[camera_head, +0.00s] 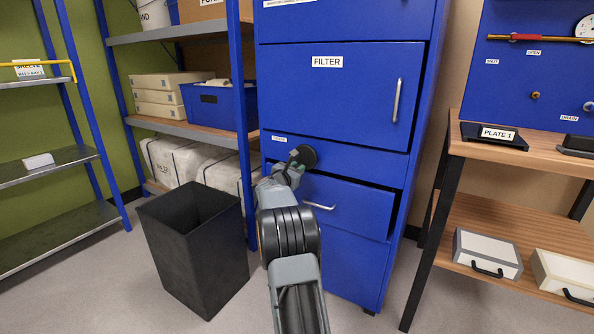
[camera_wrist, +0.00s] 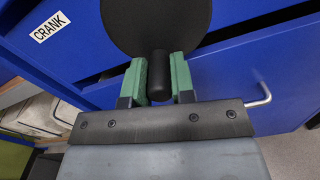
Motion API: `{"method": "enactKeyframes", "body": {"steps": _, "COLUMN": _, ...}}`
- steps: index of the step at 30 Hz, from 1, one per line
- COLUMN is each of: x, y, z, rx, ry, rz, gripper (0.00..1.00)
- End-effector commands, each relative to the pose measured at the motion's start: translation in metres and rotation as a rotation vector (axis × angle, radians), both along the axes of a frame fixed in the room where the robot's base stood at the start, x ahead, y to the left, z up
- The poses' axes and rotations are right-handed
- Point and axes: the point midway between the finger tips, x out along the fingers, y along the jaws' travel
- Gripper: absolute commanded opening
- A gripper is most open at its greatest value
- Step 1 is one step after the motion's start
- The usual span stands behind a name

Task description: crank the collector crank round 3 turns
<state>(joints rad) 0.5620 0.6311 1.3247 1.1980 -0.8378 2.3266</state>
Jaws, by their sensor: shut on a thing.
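The collector crank is a black round disc (camera_head: 305,155) on the front of the blue cabinet (camera_head: 339,170), below the filter door. In the wrist view the crank disc (camera_wrist: 170,22) fills the top middle, and its short black handle (camera_wrist: 158,77) sticks out toward me. My gripper (camera_wrist: 160,80) is shut on the handle, with one green finger on each side. In the head view my gripper (camera_head: 293,166) is at the disc's lower left, and my wrist hides the handle. A "CRANK" label (camera_wrist: 50,27) is left of the disc.
A drawer (camera_head: 345,206) below the crank stands slightly open, its handle (camera_wrist: 262,97) right of my gripper. A black bin (camera_head: 197,250) stands on the floor at the left, near my arm. A wooden workbench (camera_head: 545,160) stands at the right.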

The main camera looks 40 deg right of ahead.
Motion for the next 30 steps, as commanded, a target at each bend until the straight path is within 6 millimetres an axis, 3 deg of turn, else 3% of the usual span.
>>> {"method": "enactKeyframes", "body": {"steps": 4, "x": 0.000, "y": 0.000, "z": 0.001, "rx": -0.001, "ry": 0.001, "rz": 0.001, "gripper": 0.00}}
{"method": "enactKeyframes", "body": {"steps": 5, "x": 0.000, "y": 0.000, "z": 0.001, "rx": 0.000, "ry": 0.001, "rz": 0.001, "gripper": 0.25}}
{"method": "enactKeyframes", "body": {"steps": 12, "x": 0.000, "y": 0.000, "z": 0.001, "rx": -0.002, "ry": 0.002, "rz": 0.001, "gripper": 0.48}}
{"method": "enactKeyframes", "body": {"steps": 23, "x": -0.001, "y": 0.007, "z": 0.001, "rx": -0.001, "ry": 0.002, "rz": 0.001, "gripper": 0.49}}
{"method": "enactKeyframes", "body": {"steps": 30, "x": -0.011, "y": 0.048, "z": 0.003, "rx": 0.000, "ry": 0.002, "rz": 0.003, "gripper": 0.49}}
